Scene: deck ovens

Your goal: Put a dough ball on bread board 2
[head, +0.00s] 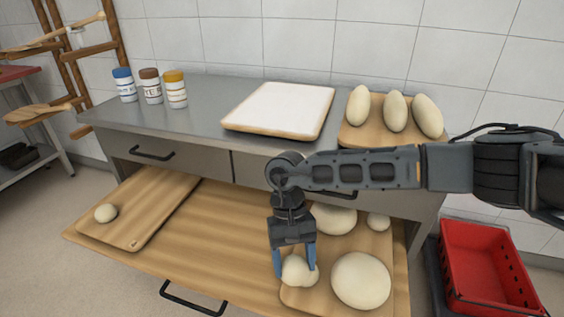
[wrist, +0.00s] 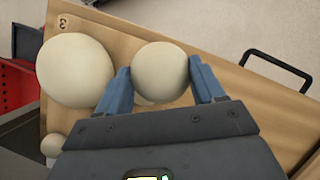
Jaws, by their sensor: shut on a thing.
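My gripper (head: 296,268) points down over the right-hand wooden board (head: 322,300), its blue fingers shut on a pale dough ball (wrist: 160,70). Another pale dough surface shows just under the held ball, partly hidden; I cannot tell whether they touch. That board carries a "3" in the wrist view (wrist: 68,24). It also holds a large dough ball (head: 361,280), another large one (head: 333,219) and a small one (head: 378,221). The left-hand board (head: 150,205) bears one small dough ball (head: 105,213) near its left edge; its mark is too small to read.
Both boards lie on a pulled-out wooden surface (head: 215,235) below a steel counter (head: 215,110). On the counter are three jars (head: 150,86), a white-topped board (head: 282,108) and a board with three oval loaves (head: 395,110). A red crate (head: 485,265) stands at right.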

